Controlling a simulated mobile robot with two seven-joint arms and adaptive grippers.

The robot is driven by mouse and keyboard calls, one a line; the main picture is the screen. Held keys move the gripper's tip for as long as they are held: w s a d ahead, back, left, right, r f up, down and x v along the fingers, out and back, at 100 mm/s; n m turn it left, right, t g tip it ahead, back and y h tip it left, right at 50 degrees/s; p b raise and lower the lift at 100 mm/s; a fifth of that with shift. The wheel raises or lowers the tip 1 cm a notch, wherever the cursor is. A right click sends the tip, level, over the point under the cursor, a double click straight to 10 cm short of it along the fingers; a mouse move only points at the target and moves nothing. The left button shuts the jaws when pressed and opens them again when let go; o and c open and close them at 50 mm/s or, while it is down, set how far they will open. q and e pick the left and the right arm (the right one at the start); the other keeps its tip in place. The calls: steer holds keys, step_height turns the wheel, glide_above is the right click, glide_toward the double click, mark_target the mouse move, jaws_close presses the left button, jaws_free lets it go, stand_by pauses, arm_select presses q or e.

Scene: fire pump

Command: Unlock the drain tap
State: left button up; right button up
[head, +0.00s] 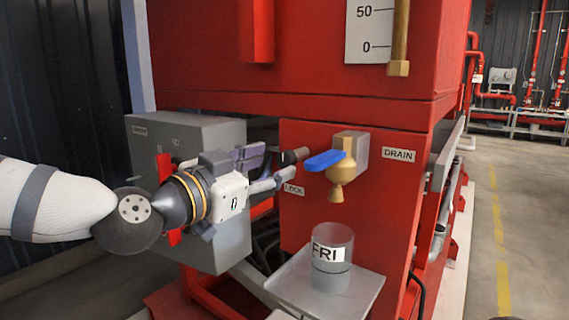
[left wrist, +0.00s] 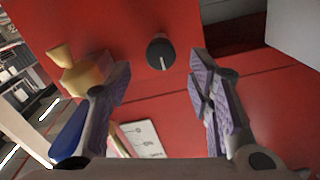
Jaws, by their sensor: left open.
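The brass drain tap (head: 341,170) with a blue lever (head: 322,160) sticks out from the red panel, left of a DRAIN label (head: 398,155). It also shows at the left of the left wrist view (left wrist: 82,76). A dark round lock knob (head: 295,155) sits left of the lever, above a LOCK label (head: 293,189). In the left wrist view the knob (left wrist: 160,52) shows a white line and appears between my fingers, beyond their tips. My left gripper (head: 276,165) is open and empty, close to the knob. I cannot tell if it touches. My right gripper is out of view.
A clear cup marked FRI (head: 332,258) stands on a grey tray (head: 365,283) below the tap. A grey box (head: 200,140) stands behind my left gripper. A gauge board (head: 366,30) hangs above. Open floor (head: 515,200) lies to the right.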

mark_target(283, 159)
arm_select(q)
steer(key=x, duration=0.6)
jaws_close()
